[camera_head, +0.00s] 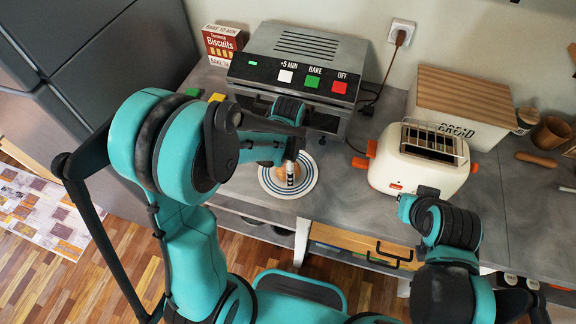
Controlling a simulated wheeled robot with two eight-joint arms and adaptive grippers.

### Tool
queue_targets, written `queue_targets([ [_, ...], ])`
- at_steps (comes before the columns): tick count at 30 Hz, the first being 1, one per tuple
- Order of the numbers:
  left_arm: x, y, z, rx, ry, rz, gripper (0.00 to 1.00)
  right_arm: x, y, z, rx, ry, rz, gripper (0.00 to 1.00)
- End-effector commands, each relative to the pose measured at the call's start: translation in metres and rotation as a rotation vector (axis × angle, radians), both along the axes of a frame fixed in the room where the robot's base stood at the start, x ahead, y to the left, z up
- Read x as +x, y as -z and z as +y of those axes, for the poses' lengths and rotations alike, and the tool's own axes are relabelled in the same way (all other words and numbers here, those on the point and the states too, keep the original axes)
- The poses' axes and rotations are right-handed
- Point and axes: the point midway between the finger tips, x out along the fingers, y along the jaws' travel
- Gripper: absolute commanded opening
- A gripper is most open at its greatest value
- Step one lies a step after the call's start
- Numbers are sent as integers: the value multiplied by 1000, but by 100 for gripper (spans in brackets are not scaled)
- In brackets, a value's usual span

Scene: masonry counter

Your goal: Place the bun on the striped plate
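The striped plate (268,188), white with dark blue rings, lies on the grey counter in front of the oven. A brownish bun (281,173) shows at the middle of the plate, partly hidden by my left gripper (291,172). My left gripper points down over the plate, with its fingers at the bun. I cannot tell whether they are shut on it or just beside it. My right gripper (405,203) is beside the front of the toaster, away from the plate. Its fingers are too small and hidden to read.
A silver oven (300,75) with labelled buttons stands behind the plate. A cream toaster (418,172) and a bread box (460,100) stand to the right. A biscuits box (222,46) is at the back left. A wooden drawer (355,243) sits under the counter's front edge.

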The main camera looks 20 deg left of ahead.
Motion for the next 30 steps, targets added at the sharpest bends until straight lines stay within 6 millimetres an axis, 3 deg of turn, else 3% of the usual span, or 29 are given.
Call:
queue_targets([
  [5,0,-24,0,0,0,0,90,0,-10,0,0,0,0,0],
  [15,0,-98,0,0,0,0,90,0,-31,0,0,0,0,0],
  [23,-2,-124,1,-1,-16,-8,90,0,-36,0,0,0,0,0],
  [26,-10,-135,5,-7,-96,-49,90,0,-36,0,0,0,0,0],
  [30,-33,-158,17,-44,-338,-171,90,0,-35,0,0,0,0,0],
])
